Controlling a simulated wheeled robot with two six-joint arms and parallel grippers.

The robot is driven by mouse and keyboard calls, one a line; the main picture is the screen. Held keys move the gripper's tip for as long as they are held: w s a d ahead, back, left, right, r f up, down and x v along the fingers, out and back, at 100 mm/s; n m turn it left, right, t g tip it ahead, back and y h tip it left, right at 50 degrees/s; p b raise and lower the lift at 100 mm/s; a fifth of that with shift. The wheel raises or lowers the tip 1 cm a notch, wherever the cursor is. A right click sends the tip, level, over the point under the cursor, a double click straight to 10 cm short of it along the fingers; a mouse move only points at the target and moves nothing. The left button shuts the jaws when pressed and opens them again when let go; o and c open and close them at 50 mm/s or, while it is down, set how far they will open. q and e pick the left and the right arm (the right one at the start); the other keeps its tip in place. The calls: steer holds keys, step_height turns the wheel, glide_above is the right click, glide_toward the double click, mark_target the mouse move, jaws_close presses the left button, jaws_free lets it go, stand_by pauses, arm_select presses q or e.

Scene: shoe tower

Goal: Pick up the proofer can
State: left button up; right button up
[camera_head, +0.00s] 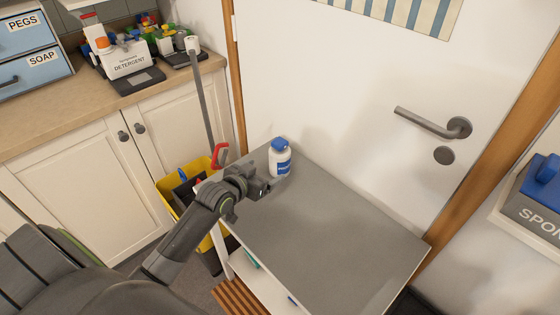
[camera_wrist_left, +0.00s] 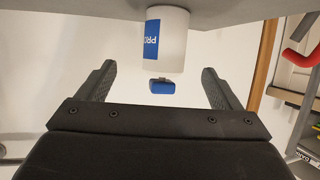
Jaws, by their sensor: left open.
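The proofer can (camera_head: 280,160) is white with a blue cap and a blue label, standing upright at the far left corner of the grey table top. My left gripper (camera_head: 268,187) is open just in front of it, low over the table. In the left wrist view, which looks upside down, the can (camera_wrist_left: 166,45) is straight ahead, in line with the gap between the two fingers (camera_wrist_left: 158,75). I see no finger closed on it. My right gripper is not in view.
The grey table top (camera_head: 325,225) is otherwise bare. A white door (camera_head: 350,110) stands behind it. A yellow bucket (camera_head: 163,186) with a grey-handled tool is left of the table. A wooden counter (camera_head: 60,110) holds a detergent caddy (camera_head: 127,62).

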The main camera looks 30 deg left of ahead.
mark_target(276, 164)
arm_select(q)
steer(key=x, duration=0.6)
steer(key=shift+a+x, duration=0.2)
steer(key=shift+x, duration=1.05)
steer(key=shift+a+x, duration=0.15)
steer(key=shift+x, duration=1.15)
steer(key=shift+w+r, duration=0.1)
steer(key=shift+r, duration=0.1)
steer(key=shift+r, duration=0.1)
steer(key=c, duration=1.3)
